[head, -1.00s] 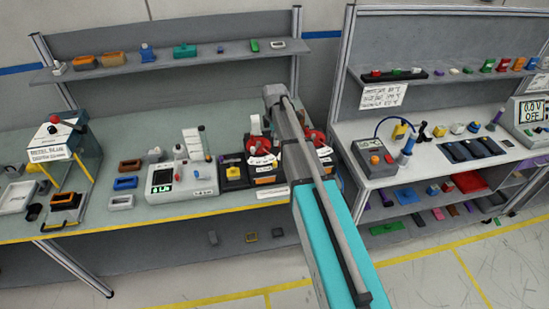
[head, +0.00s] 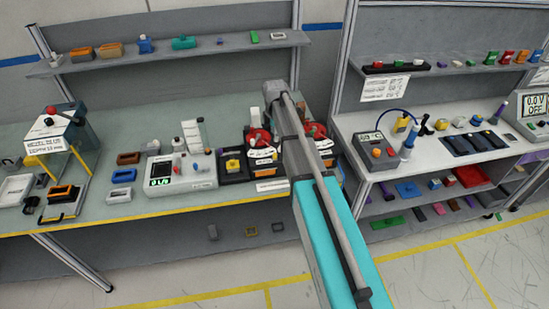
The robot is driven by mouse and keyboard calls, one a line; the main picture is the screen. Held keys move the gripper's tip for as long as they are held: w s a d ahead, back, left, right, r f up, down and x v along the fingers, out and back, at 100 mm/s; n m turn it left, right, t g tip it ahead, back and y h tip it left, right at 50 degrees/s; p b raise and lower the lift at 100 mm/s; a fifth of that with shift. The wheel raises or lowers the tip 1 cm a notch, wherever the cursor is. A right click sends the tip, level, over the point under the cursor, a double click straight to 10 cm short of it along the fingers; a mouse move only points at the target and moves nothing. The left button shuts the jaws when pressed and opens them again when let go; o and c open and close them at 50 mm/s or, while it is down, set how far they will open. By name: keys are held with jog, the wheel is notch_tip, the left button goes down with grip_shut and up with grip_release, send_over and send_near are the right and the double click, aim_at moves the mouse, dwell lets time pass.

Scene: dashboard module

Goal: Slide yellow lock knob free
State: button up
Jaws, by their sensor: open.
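A small yellow knob (head: 233,165) sits on a black module (head: 237,178) on the left bench, just left of my arm. It is too small to tell how it is seated or whether it is locked. Beside it is a dashboard module with two red round parts and white dial faces (head: 263,154), partly hidden by my arm. My arm reaches up from the bottom of the picture across the module's right side. My gripper does not show; the arm appears to hide it.
A grey meter box (head: 182,173) stands left of the black module. Blue, brown and white trays lie further left, near a press with a red knob (head: 60,130).

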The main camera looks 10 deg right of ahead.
aim_at(275, 154)
jog(key=shift+f+b, duration=5.4)
jog(key=shift+f, duration=0.3)
grip_shut()
